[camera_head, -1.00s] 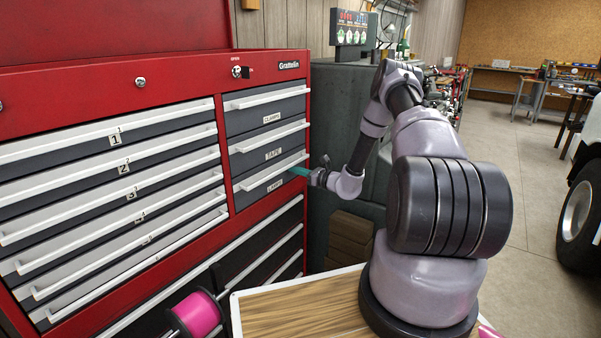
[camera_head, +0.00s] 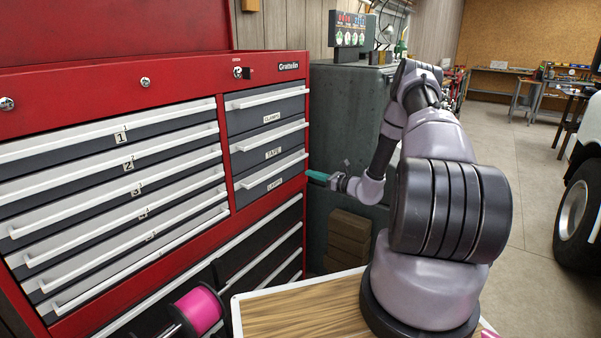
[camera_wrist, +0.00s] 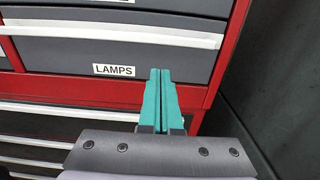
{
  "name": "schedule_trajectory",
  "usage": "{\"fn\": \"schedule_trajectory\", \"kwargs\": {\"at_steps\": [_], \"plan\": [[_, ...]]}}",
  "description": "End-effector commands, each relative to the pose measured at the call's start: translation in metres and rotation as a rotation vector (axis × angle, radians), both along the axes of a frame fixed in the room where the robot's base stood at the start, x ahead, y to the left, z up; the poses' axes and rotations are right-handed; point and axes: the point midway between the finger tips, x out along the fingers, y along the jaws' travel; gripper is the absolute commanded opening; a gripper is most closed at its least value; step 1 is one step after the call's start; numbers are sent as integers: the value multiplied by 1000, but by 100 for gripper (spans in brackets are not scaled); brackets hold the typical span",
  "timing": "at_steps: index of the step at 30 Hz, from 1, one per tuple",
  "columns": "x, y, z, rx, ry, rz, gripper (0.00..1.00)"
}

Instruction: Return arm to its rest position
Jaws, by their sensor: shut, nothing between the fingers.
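My gripper (camera_head: 317,176) has teal fingers and is shut with nothing between them. In the head view it points left at the red tool chest (camera_head: 150,80), a short way from the LAMPS drawer (camera_head: 272,180). In the wrist view, the fingers (camera_wrist: 161,88) are pressed together below and right of the LAMPS label, apart from the drawer handle (camera_wrist: 110,31). The LAMPS drawer looks shut. My arm is bent, reaching left from its base at the right.
A wooden-topped surface (camera_head: 290,312) lies under my arm's base. A pink spool (camera_head: 200,311) is at its left. A dark grey cabinet (camera_head: 335,110) stands right of the chest, with brown boxes (camera_head: 349,238) low beside it. A vehicle wheel (camera_head: 577,212) is at far right.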

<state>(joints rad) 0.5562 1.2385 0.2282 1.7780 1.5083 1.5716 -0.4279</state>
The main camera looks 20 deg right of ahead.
Motion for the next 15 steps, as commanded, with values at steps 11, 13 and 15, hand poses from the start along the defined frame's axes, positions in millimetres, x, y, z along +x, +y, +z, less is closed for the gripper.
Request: {"fn": "schedule_trajectory", "kwargs": {"at_steps": [11,13,15], "plan": [[-41,-32,0,0,1,0,0],[-42,-33,0,-1,1,0,0],[-42,-32,2,-4,-2,5,0]]}}
